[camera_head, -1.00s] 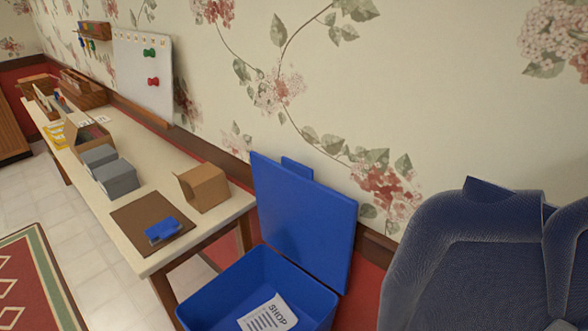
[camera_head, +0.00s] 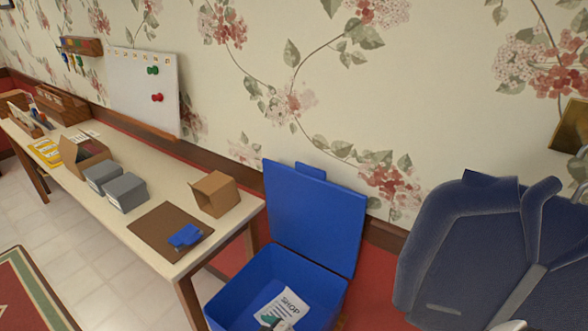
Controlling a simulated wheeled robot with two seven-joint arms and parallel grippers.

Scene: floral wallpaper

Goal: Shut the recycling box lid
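The blue recycling box (camera_head: 228,303) stands on the floor at the bottom middle of the head view. Its blue lid (camera_head: 316,218) is open, standing upright at the back of the box near the wall, with a tab (camera_head: 311,171) on its top edge. A white paper marked "SHOP" (camera_head: 288,304) lies inside. A small dark and grey shape shows over the paper at the bottom edge; I cannot tell what it is. Neither of my grippers can be made out in the view.
A whiteboard (camera_head: 144,88) leans on the wall.

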